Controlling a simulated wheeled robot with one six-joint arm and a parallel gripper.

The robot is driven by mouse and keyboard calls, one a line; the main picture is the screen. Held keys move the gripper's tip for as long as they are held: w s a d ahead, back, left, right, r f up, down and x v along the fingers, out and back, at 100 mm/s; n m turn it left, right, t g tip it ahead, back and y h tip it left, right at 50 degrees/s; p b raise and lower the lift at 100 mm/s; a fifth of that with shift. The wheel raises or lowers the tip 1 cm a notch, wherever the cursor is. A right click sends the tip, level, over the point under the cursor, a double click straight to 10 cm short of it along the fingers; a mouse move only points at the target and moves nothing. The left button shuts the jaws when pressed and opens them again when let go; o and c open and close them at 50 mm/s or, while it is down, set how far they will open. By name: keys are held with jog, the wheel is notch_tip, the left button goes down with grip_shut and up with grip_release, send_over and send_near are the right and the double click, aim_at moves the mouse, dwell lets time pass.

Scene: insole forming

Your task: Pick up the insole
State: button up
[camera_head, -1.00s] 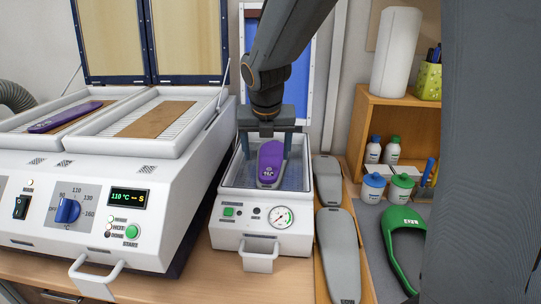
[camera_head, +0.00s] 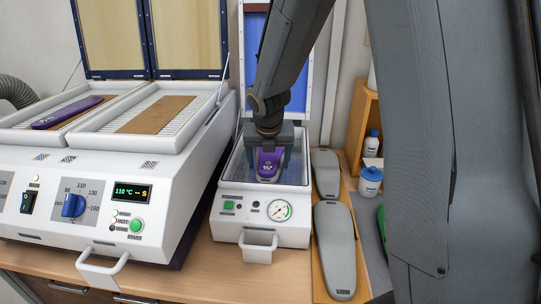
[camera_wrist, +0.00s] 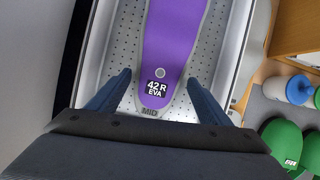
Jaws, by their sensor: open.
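A purple insole (camera_head: 268,164) marked 42 R EVA lies on a grey form in the open white press box (camera_head: 232,172). In the wrist view the insole (camera_wrist: 174,45) runs up past the top edge, and the form (camera_wrist: 150,112) shows a MID label below its end. My gripper (camera_head: 268,146) is over the box, open, with its fingers pointing down. In the wrist view my gripper (camera_wrist: 160,78) has one finger on each side of the insole's near end, with gaps. I cannot tell the exact finger height. A second purple insole (camera_head: 66,113) lies in the heater's left tray.
The white heater (camera_head: 160,170) with raised lids stands left of the press. Grey forms (camera_head: 335,245) lie on a wooden board to the right. A blue-lidded jar (camera_head: 370,180) and shelf (camera_head: 362,125) are partly hidden by my arm.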

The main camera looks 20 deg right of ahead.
jog(key=c, duration=1.2)
notch_tip(320, 180, up, 10)
jog(key=shift+r+b, duration=0.1)
jog(key=shift+b, duration=0.7)
jog(key=shift+s, duration=0.1)
